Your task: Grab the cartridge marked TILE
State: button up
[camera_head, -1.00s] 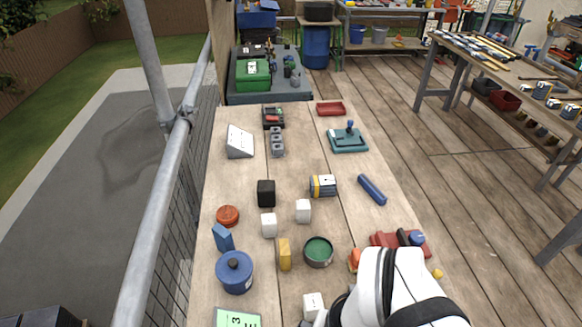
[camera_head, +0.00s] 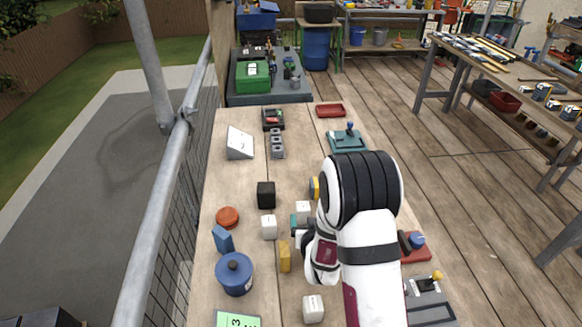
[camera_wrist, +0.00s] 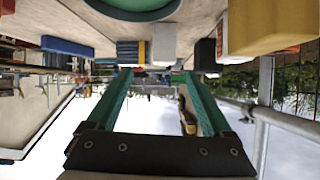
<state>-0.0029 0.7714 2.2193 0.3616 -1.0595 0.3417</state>
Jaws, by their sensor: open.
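No TILE marking is readable in either view. A blue-and-yellow block (camera_head: 315,188), possibly a cartridge, is mostly hidden behind my arm in the head view. In the wrist view, which is upside down, the striped blue-and-yellow block (camera_wrist: 130,51) is ahead of the fingers. My gripper (camera_wrist: 157,74) is open, its two teal fingers apart with nothing between them. In the head view my gripper (camera_head: 296,224) is low over the bench, close to a white cube (camera_head: 303,208) and a yellow block (camera_head: 285,256).
A black cube (camera_head: 266,194), another white cube (camera_head: 269,227), a blue pot (camera_head: 235,273) and a red disc (camera_head: 227,217) stand left of my gripper. A green round dish (camera_wrist: 140,8) is near it in the wrist view. The bench between the black cube and grey holder (camera_head: 277,144) is clear.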

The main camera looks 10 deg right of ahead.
aim_at(304, 213)
jog(key=shift+w+a+f+n+t, duration=0.1)
jog(key=shift+w+f+n+t, duration=0.2)
jog(key=shift+f, duration=0.25)
jog(key=shift+w+a+f+n+t, duration=0.1)
jog(key=shift+w+f+n+t, duration=0.15)
jog(key=shift+f, duration=0.25)
jog(key=x, duration=0.4)
jog(key=shift+w, duration=0.3)
jog(key=shift+c, duration=0.3)
grip_shut()
